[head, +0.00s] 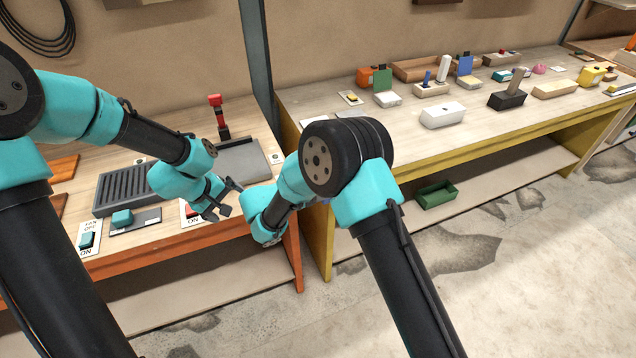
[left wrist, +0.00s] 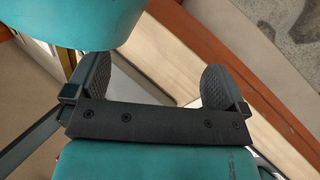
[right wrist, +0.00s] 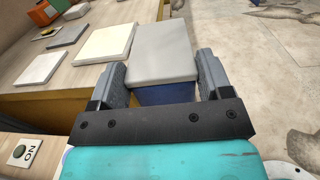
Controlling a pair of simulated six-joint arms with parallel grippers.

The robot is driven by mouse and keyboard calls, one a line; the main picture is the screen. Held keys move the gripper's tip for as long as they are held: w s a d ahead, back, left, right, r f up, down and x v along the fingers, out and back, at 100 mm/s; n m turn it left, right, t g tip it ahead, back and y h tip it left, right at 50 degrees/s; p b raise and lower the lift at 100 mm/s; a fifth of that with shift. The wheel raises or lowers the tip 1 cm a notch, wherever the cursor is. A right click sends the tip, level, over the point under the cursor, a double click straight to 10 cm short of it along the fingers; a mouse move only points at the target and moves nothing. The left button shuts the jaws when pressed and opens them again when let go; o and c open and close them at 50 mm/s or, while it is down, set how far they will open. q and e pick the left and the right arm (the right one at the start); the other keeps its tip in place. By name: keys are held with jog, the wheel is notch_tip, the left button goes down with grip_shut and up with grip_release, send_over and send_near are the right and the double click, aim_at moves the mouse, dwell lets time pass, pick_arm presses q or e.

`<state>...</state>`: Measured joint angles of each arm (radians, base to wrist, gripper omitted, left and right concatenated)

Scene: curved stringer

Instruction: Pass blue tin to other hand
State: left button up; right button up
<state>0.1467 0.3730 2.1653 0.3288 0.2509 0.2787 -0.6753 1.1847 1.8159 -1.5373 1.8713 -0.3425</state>
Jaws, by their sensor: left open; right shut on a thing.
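The blue tin (right wrist: 166,94) shows in the right wrist view, with a flat grey top and a dark blue side. My right gripper (right wrist: 162,62) is shut on it, one finger on each side. In the head view the tin and the right gripper's fingers are hidden behind my right arm. My left gripper (head: 231,199) is open and empty in the head view, over the front of the left bench and close to my right arm. In the left wrist view the left gripper (left wrist: 157,70) has its fingers wide apart with nothing between them.
The left bench (head: 140,238) carries a dark grille (head: 125,190), switches and a red-topped lever (head: 217,110). The right bench (head: 420,145) holds a white block (head: 442,115) and several small items. A green bin (head: 436,194) stands on its lower shelf. Open floor lies in front.

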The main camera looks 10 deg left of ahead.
pick_arm(q)
jog(key=s+d+f+m+g, duration=0.1)
jog(key=s+d+f+m, duration=0.2)
jog(key=s+f, duration=0.4)
jog(key=s+d+f+m+g, duration=0.2)
jog(key=s+d+f+m, duration=0.2)
jog(key=f, duration=1.2)
jog(key=s+d, duration=0.2)
jog(key=s, duration=0.2)
jog(key=shift+f+g, duration=0.25)
jog(key=shift+g, duration=0.05)
jog(key=shift+a, duration=0.1)
